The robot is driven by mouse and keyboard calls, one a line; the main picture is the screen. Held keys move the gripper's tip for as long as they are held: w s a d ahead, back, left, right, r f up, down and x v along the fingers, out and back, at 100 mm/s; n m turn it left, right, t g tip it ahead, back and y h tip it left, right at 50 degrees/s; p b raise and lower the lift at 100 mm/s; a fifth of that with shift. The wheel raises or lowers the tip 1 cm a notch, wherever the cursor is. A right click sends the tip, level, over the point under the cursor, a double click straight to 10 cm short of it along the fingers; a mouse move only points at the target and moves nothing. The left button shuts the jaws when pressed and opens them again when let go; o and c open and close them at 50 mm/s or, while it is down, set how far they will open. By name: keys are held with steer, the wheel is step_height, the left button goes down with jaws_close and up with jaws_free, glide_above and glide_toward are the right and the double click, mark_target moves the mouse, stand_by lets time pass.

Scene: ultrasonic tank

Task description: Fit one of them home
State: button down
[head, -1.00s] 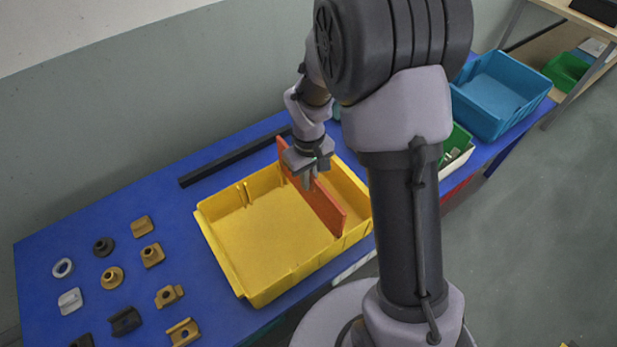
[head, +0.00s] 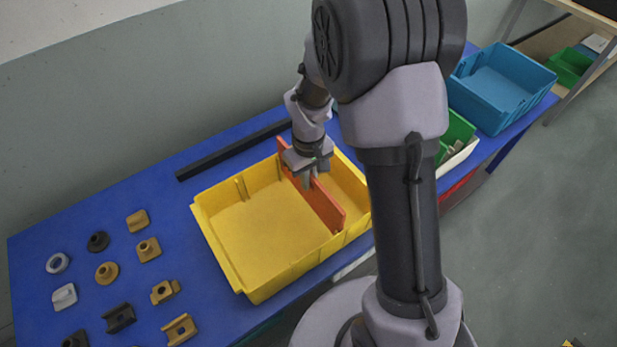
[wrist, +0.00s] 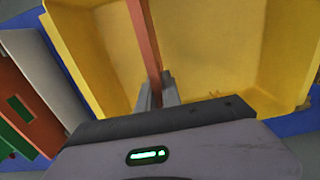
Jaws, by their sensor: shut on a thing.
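A yellow bin (head: 222,241) stands on the blue table, and its wall also shows in the wrist view (wrist: 215,50). An orange-red divider (head: 325,207) stands upright across the bin, right of its middle. My gripper (head: 307,180) is over the divider and shut on its top edge. In the wrist view the fingers (wrist: 157,92) close around the divider (wrist: 144,40), which runs away from me. Ribs (head: 241,188) show on the bin's back wall, left of the divider. Whether the divider's ends sit in slots cannot be told.
Several small brown, black and grey parts (head: 148,249) lie on the table at left. A black bar (head: 232,150) lies behind the bin. A blue bin (head: 500,88) and a green bin (head: 457,133) stand at right.

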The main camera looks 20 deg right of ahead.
mark_target(308, 202)
steer(key=shift+f+b, duration=2)
steer(key=shift+f, duration=0.65)
steer(key=c, duration=1.5)
jaws_free()
steer(key=shift+o, duration=0.2)
steer(key=shift+r, duration=0.15)
step_height(308, 202, up, 17)
steer(key=p, duration=0.7)
steer(key=shift+r, duration=0.15)
